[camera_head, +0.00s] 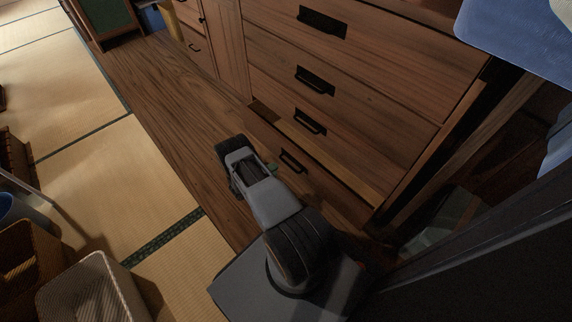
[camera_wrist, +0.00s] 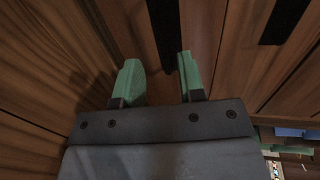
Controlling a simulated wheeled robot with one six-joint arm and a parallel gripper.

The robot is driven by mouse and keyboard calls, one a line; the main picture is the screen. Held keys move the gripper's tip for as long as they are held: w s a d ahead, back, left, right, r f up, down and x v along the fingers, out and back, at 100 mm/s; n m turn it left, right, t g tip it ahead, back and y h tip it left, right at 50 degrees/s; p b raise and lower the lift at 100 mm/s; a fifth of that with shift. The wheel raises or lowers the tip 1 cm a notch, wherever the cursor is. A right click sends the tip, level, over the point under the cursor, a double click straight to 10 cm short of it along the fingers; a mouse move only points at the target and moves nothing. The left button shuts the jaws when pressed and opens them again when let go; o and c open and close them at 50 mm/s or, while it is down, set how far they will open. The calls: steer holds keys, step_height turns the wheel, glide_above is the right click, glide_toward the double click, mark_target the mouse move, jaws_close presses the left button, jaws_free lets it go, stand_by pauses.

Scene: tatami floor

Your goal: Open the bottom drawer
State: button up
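The wooden chest of drawers (camera_head: 360,60) fills the upper right of the head view. Its bottom drawer (camera_head: 325,189) has a black handle (camera_head: 292,160). A lighter strip shows above this drawer's front, so it seems to stand out a little from the chest. My gripper (camera_head: 268,168) is low over the floor, just left of that handle. In the wrist view my gripper (camera_wrist: 158,62) has its two green fingers apart, with nothing gripped between them. A dark bar, seemingly a handle (camera_wrist: 166,35), lies just beyond and between the fingertips, close to the right one. Contact cannot be told.
Higher drawers carry handles (camera_head: 310,121) of the same kind. The wooden floor (camera_head: 165,120) in front of the chest is clear. Tatami (camera_head: 90,190) lies to the left, with a white basket (camera_head: 85,290) and a wicker basket (camera_head: 25,250) at lower left.

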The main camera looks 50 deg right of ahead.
mark_target(286, 162)
steer(key=b+x, duration=0.2)
steer(key=x, duration=0.6)
steer(key=shift+d, duration=0.15)
steer(key=shift+c, duration=0.3)
jaws_close()
